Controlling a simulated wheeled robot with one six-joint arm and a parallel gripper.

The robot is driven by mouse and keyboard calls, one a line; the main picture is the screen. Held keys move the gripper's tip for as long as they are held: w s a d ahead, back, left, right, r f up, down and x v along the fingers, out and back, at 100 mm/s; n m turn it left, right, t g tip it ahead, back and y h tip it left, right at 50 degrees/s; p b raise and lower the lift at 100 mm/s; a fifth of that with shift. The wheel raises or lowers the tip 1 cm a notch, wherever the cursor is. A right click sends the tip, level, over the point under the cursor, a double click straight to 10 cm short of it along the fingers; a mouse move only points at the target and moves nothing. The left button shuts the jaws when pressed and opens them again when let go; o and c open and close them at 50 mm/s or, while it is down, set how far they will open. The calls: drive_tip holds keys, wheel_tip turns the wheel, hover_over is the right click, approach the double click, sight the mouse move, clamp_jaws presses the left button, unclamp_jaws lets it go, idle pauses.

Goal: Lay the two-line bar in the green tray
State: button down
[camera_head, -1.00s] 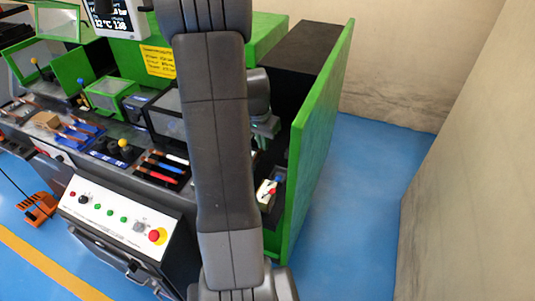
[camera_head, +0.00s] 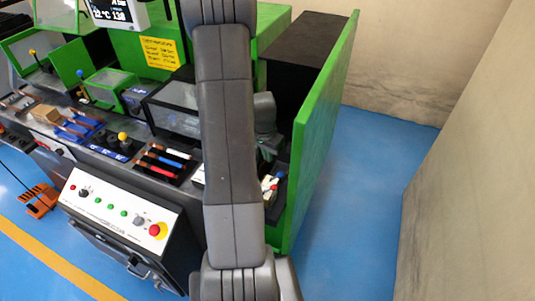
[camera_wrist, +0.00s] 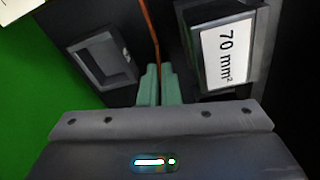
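In the wrist view my gripper (camera_wrist: 160,84) points down with its two green fingers almost together. A thin copper bar (camera_wrist: 149,30) runs from the top of that view to the narrow gap between the fingers, seen edge-on, and they look shut on it. No line marks show on it. Copper bars with white, blue and red sleeves (camera_head: 166,159) lie in a black tray left of my arm. I cannot make out which green thing is the green tray.
A dark block labelled "70 mm²" (camera_wrist: 226,50) stands right of the fingers, and a dark square recess (camera_wrist: 104,60) lies left. A tall green panel (camera_head: 318,130) bounds the bench on the right. A control box (camera_head: 120,215) stands in front. Blue floor is free at right.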

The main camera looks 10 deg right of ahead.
drive_tip(key=shift+f, duration=0.15)
drive_tip(key=c, duration=1.6)
unclamp_jaws()
drive_tip(key=shift+c, duration=0.2)
